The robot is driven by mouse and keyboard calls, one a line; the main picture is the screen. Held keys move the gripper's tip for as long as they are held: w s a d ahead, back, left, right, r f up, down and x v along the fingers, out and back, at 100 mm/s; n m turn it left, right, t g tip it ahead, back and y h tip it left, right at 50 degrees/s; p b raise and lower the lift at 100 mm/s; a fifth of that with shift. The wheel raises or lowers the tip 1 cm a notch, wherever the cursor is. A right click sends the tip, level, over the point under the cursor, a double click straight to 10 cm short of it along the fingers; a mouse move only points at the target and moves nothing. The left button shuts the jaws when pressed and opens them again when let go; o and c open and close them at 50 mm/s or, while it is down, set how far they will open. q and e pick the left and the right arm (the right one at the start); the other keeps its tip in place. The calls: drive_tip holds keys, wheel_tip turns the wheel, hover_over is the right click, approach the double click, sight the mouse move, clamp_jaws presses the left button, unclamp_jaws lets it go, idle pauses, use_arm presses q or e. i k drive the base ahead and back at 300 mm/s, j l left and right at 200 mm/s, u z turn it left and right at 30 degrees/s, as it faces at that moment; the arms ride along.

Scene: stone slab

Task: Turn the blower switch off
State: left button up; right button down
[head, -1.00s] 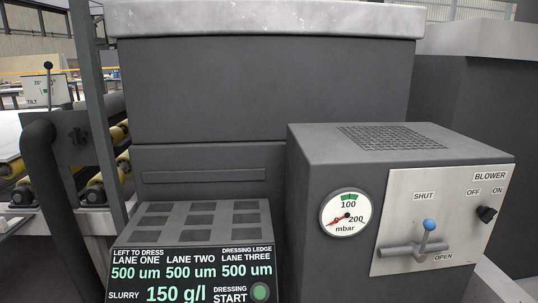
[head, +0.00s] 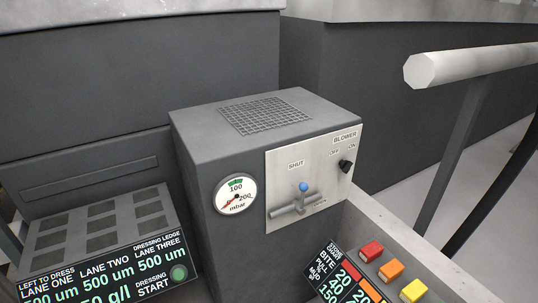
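The blower switch (head: 345,166) is a small black knob on the steel front plate (head: 290,172) of a dark grey box. It sits below the words BLOWER, OFF and ON. The knob looks turned toward the ON side, but it is small and I cannot be sure. Left of it on the same plate is a valve lever with a blue knob (head: 303,187), between the labels SHUT and OPEN. Neither of my grippers shows.
A display panel (head: 105,255) with DRESSING START stands at the lower left. A panel with red, orange and yellow buttons (head: 391,270) is at the lower right. A pale rail (head: 470,65) on a grey post crosses the upper right.

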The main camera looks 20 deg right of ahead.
sight(345, 166)
drive_tip(key=z, duration=1.35)
